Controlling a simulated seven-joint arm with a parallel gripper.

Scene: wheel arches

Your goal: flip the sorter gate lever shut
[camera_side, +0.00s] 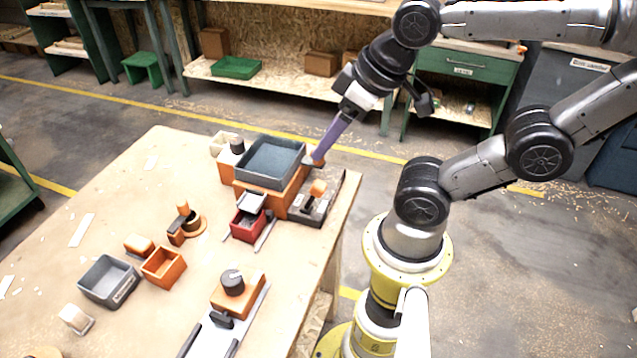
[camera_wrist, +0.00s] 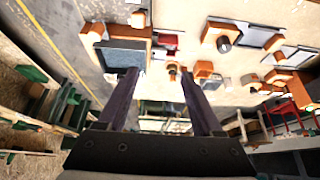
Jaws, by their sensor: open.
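The sorter is an orange block (camera_side: 226,174) with a grey open bin (camera_side: 270,163) on top; the bin also shows in the wrist view (camera_wrist: 120,56). Beside its right side, a dark base plate (camera_side: 310,214) carries a small lever with an orange handle (camera_side: 318,187), which appears to be the gate lever. The handle stands up, slightly tilted; its exact position is hard to tell. My gripper (camera_side: 317,160) has long purple fingers and is near the bin's right corner, behind the lever in the side view. In the wrist view the fingers (camera_wrist: 158,72) are apart with nothing between them.
A small red tray (camera_side: 248,226) sits in front of the sorter. Another orange-handled fixture (camera_side: 184,222), a grey bin (camera_side: 108,281), an orange box (camera_side: 163,267) and a black-knobbed orange block (camera_side: 238,294) stand on the table (camera_side: 130,190). Its right edge is close to the lever plate.

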